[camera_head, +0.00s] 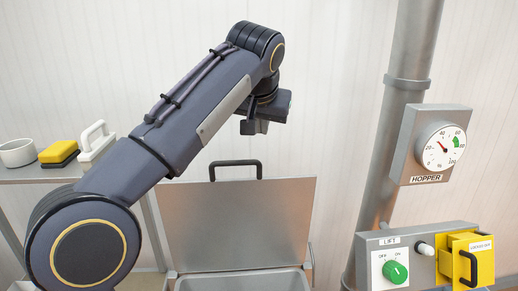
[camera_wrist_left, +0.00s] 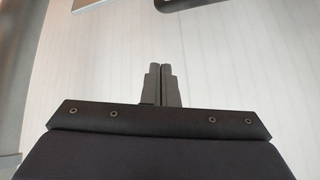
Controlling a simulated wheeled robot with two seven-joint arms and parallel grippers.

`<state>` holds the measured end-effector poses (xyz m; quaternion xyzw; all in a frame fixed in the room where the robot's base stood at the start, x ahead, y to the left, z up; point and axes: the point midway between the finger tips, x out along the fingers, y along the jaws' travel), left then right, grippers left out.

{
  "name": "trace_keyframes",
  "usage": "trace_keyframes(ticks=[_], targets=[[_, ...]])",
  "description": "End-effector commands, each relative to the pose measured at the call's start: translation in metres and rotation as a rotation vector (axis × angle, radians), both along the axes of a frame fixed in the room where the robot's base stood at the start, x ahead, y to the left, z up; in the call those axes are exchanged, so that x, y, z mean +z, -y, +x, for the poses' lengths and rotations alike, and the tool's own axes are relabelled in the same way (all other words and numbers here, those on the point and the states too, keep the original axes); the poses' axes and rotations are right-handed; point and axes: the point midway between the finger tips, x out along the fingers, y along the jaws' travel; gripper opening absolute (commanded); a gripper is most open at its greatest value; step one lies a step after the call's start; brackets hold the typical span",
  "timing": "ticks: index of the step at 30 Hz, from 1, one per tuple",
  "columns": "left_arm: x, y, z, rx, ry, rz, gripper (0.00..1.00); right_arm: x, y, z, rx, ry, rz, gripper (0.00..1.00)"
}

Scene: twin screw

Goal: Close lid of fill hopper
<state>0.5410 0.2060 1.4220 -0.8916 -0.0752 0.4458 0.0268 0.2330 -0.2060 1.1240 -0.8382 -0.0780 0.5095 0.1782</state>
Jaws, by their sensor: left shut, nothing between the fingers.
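The fill hopper's lid (camera_head: 235,222) is a grey metal panel standing open and upright, with a black handle (camera_head: 236,164) on its top edge. Below it, the light grey hopper opening (camera_head: 245,281) shows at the bottom of the head view. My left gripper (camera_head: 250,128) is above the lid's handle in the picture and apart from it. In the left wrist view the two fingers (camera_wrist_left: 162,82) are together with nothing between them. My right gripper is not in view.
At right are a metal pipe (camera_head: 400,60), a hopper gauge (camera_head: 436,150) and a lift panel with a green knob (camera_head: 395,271).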

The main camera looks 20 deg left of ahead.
Motion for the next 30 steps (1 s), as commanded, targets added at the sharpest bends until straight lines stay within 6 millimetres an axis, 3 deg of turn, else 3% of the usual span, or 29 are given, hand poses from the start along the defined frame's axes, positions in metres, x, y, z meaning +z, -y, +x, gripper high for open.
trace_keyframes(ticks=[9, 18, 30], targets=[[-0.056, -0.012, 0.041, 0.002, -0.005, 0.001, 0.00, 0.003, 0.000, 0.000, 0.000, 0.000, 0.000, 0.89], [-0.065, -0.009, 0.007, -0.002, 0.000, -0.001, 0.00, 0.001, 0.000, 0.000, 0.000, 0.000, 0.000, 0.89], [-0.067, -0.008, 0.003, -0.001, 0.000, -0.001, 0.00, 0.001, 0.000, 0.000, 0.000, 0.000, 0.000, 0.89]])
